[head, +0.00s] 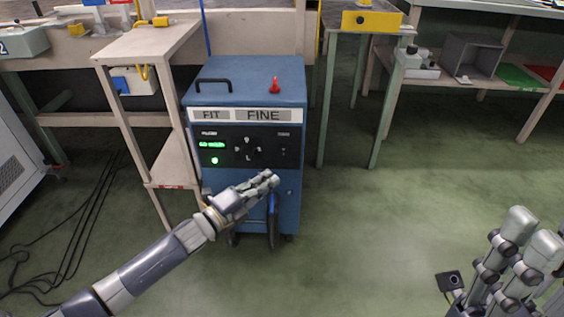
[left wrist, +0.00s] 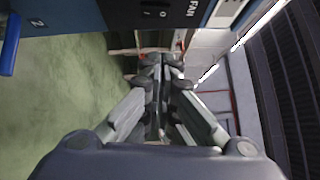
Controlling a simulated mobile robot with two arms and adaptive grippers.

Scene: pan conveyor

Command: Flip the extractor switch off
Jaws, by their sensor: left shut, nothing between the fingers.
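The extractor is a blue cabinet (head: 250,85) with a black control panel. A small dark switch (head: 284,152) sits at the right of that panel. The green display and a round green light are lit. In the left wrist view a black rocker switch (left wrist: 155,13) shows at the top, beside white "FAN" lettering. My left gripper (head: 271,180) is shut and empty, in front of the cabinet and just below the panel in the picture. Its fingers also show in the left wrist view (left wrist: 160,62), below the switch. My right gripper (head: 530,232) is at the lower right, far from the cabinet and partly cut off.
A wooden stand (head: 150,42) is close at the cabinet's left. A table with a yellow box (head: 371,18) stands behind to the right. A red knob (head: 275,86) and a black handle (head: 213,82) are on the cabinet top.

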